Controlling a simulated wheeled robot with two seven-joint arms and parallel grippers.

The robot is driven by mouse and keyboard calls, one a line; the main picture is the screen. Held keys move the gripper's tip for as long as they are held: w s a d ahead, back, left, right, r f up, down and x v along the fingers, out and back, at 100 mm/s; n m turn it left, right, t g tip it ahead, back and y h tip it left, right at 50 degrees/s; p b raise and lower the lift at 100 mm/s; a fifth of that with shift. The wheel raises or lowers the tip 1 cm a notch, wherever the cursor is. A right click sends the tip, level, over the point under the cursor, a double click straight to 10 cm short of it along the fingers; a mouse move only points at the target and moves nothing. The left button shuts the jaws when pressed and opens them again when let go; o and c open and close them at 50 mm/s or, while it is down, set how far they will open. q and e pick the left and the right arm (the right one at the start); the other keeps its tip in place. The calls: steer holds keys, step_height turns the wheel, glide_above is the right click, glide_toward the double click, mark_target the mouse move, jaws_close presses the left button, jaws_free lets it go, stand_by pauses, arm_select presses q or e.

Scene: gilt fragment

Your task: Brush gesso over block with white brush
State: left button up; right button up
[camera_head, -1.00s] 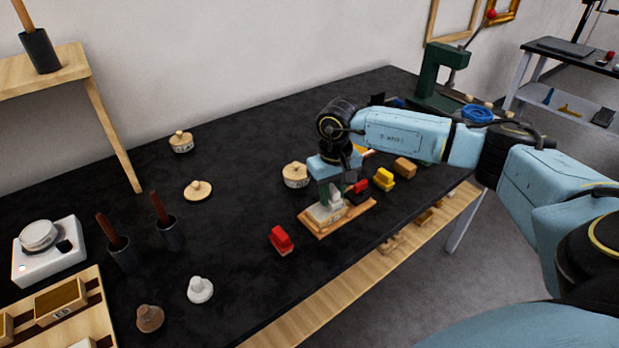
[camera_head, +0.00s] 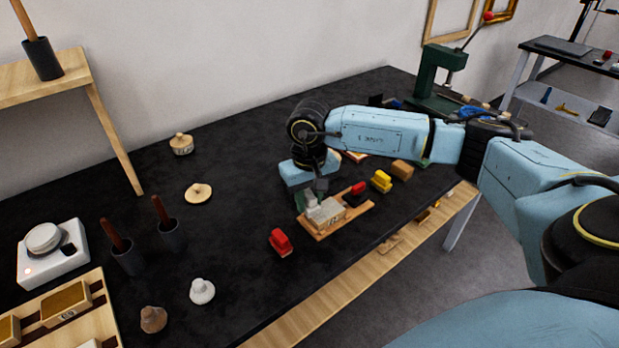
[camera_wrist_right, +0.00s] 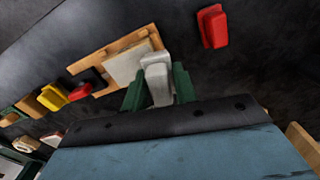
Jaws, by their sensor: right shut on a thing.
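My right gripper (camera_head: 309,197) is shut on the white brush (camera_head: 311,200), with its green fingers on either side of the brush. The white brush also shows in the wrist view (camera_wrist_right: 157,80) between the fingers (camera_wrist_right: 159,92). The pale block (camera_head: 328,213) sits on a wooden tray (camera_head: 345,222). In the wrist view the block (camera_wrist_right: 125,63) shows a whitish top, just left of the brush. The brush is at the block's left end in the head view; I cannot tell whether its bristles touch the block. My left gripper is not in view.
A black-and-red brush (camera_head: 356,193) is at the tray's right end. A red brush (camera_head: 280,242) lies left of the tray, and a yellow one (camera_head: 381,181) to its right. A green press (camera_head: 437,80) stands at the back.

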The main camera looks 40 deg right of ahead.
steer(key=shift+r+p, duration=1.25)
steer(key=shift+r, duration=1.25)
